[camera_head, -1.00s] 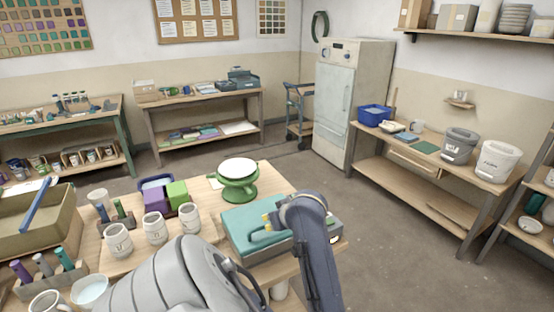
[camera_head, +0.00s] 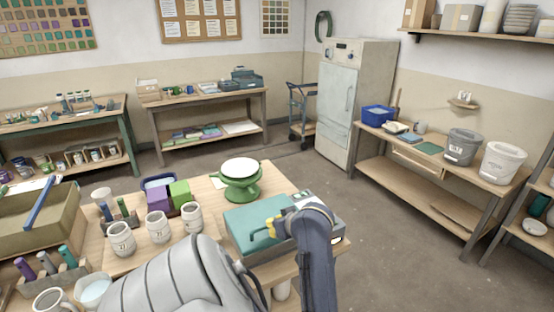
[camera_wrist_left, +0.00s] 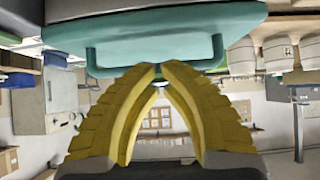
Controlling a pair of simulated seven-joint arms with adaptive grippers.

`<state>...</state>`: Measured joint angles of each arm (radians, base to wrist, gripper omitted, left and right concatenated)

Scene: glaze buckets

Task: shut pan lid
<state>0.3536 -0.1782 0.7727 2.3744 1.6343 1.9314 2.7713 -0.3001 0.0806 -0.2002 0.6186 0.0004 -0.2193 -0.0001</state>
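The pan is a boxy grey base (camera_head: 328,224) with a teal lid (camera_head: 245,222), at the front right of the near wooden table. The lid lies nearly flat over the base; I cannot tell whether a gap remains. In the left wrist view the teal lid (camera_wrist_left: 150,32) fills the top, with its teal bar handle (camera_wrist_left: 110,67) below. My left gripper (camera_head: 272,229) is at the lid's handle side. Its yellow fingers (camera_wrist_left: 160,70) have their tips together, overlapping the handle in view; contact is unclear. My right gripper is out of view.
A green stand with a white top (camera_head: 240,178) is behind the pan. Several mugs (camera_head: 158,226) and purple and green blocks (camera_head: 168,197) stand to the left. A tan bin (camera_head: 40,222) is at the far left. Floor right of the table is clear.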

